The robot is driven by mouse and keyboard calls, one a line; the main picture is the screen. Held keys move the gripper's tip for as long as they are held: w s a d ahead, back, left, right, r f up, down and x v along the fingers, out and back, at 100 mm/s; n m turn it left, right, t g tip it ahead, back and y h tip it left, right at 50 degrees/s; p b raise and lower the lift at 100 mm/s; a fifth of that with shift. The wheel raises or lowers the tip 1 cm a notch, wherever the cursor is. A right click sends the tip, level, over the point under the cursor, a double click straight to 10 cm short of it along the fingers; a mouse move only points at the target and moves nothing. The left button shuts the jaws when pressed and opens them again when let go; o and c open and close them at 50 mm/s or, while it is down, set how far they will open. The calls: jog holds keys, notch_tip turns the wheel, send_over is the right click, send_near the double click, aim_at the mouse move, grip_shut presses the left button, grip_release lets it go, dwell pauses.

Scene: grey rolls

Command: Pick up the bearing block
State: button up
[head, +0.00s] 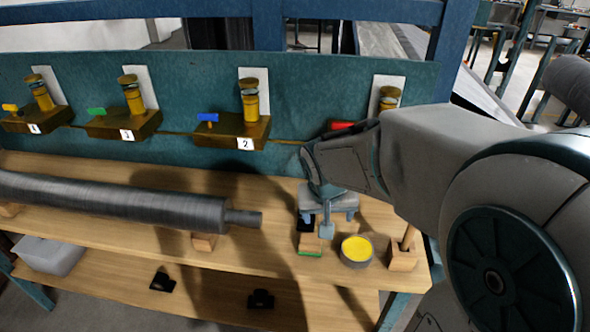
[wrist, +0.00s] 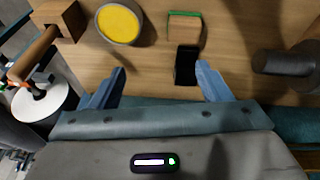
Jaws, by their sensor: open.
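A small black block, which looks like the bearing block (wrist: 187,65), lies on the wooden bench top in the wrist view. It is ahead of my gripper, between the lines of the two fingers and nearer the right finger. My gripper (wrist: 162,82) is open, with nothing between its fingers. In the head view my gripper (head: 315,226) hangs low over the right part of the bench and hides most of the black block. A wooden block with a green edge (head: 310,243) stands right beside the black block and also shows in the wrist view (wrist: 185,32).
A round tin with a yellow top (head: 356,251) and a wooden block with a dowel (head: 404,257) stand to the right. A long grey roll (head: 120,202) lies to the left. Black pieces (head: 162,281) lie on the lower shelf. A teal panel (head: 190,75) rises behind.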

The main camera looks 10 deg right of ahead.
jog(key=m+p, duration=0.1)
jog(key=p, duration=0.2)
send_over(302, 226)
jog(key=s+d, duration=0.1)
jog(key=s, duration=0.1)
notch_tip(302, 226, down, 2)
jog(key=shift+t, duration=0.4)
jog(key=x, duration=0.3)
jog(key=b+x, duration=0.1)
jog(key=x, duration=0.5)
jog(key=shift+w+a+r, duration=0.1)
jog(key=shift+w+a, duration=0.1)
jog(key=shift+a, duration=0.1)
jog(key=shift+w+x, duration=0.2)
jog(key=shift+x, duration=1.25)
jog(key=shift+w+x, duration=0.2)
jog(key=shift+x, duration=1.25)
jog(key=shift+a+r, duration=0.1)
jog(key=c, duration=1.4)
jog(key=shift+r, duration=0.1)
jog(key=shift+c, duration=0.4)
